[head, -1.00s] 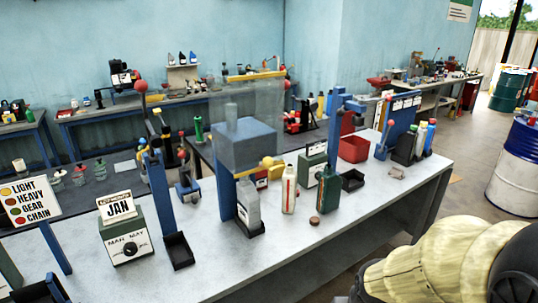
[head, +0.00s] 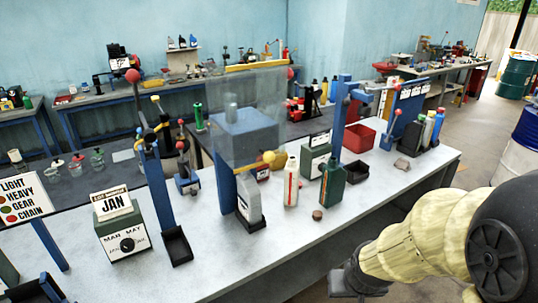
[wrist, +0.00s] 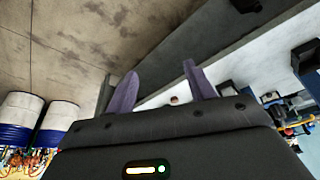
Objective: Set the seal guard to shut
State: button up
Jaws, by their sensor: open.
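The seal guard looks like a clear panel (head: 238,100) with a yellow bar (head: 262,64) along its top, at a blue machine (head: 243,135) on the grey bench. The panel stands up above and around the machine's block. A yellow knob (head: 272,158) sits at the block's lower right; I cannot tell if it belongs to the guard. A grey-white bottle (head: 248,203) stands under the block. My gripper (head: 350,284) is low in front of the bench's front edge, well apart from the guard. In the wrist view its two fingers (wrist: 161,88) are spread and empty.
On the bench (head: 225,278), a white bottle (head: 291,184), a green bottle (head: 332,185) and a small brown cap (head: 318,215) stand right of the machine. A blue post (head: 158,195) and a dial box (head: 122,232) stand left. The bench's front strip is mostly clear.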

jog(key=w+a+r+n+t+y+p, duration=0.1)
jog(key=w+a+r+t+y+p, duration=0.15)
jog(key=w, duration=0.45)
jog(key=w+a+r+n+t+y+p, duration=0.1)
jog(key=w+a+r+t+p, duration=0.25)
jog(key=w, duration=0.25)
jog(key=w+a+r+t+y+p, duration=0.4)
jog(key=a+r+t, duration=0.2)
jog(key=r, duration=0.3)
jog(key=shift+a, duration=0.25)
jog(key=shift+r, duration=0.1)
